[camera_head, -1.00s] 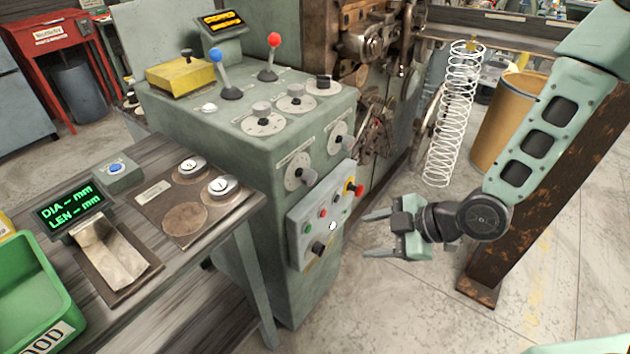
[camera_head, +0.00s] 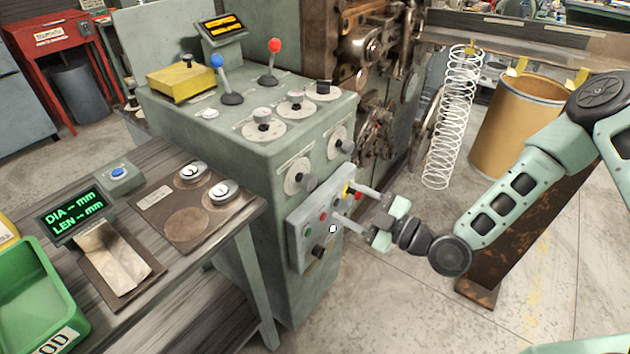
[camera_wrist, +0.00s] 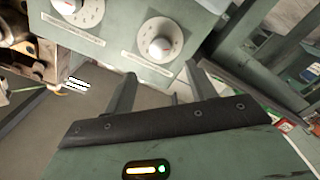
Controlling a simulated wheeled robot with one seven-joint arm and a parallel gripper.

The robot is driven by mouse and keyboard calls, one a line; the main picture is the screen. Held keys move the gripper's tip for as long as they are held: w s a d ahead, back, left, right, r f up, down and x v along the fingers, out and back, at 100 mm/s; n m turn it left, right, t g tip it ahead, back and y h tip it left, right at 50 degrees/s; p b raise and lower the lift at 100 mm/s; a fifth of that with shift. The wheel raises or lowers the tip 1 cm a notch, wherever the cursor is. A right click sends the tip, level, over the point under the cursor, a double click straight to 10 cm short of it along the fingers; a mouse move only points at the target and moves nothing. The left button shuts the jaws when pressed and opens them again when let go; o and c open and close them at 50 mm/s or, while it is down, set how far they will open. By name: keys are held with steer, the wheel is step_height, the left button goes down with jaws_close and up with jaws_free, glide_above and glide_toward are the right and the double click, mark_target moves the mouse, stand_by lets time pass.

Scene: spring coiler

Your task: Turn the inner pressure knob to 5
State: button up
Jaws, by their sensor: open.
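The green console's front face has two round white dials with knobs, a nearer left knob (camera_head: 308,181) and a farther right one (camera_head: 341,147). Their labels are too small to read, so I cannot tell which is the inner pressure knob. My gripper (camera_head: 348,202) is open and empty, below these dials and in front of the button box. In the wrist view, two dial knobs show, one (camera_wrist: 160,47) beyond the gap between my fingertips (camera_wrist: 161,70) and one (camera_wrist: 67,5) cut off at the upper left. No contact with a knob is visible; the settings are unreadable.
The button box (camera_head: 296,232), partly behind my fingers, juts from the console. More dials (camera_head: 264,129) and two levers (camera_head: 231,85) stand on top. A table (camera_head: 238,215) is left; a white spring (camera_head: 450,120) and a brown bin (camera_head: 510,125) are right.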

mark_target(313, 185)
steer(key=p+x, duration=0.1)
steer(key=x, duration=0.9)
steer(key=shift+p, duration=0.35)
steer(key=c, duration=1)
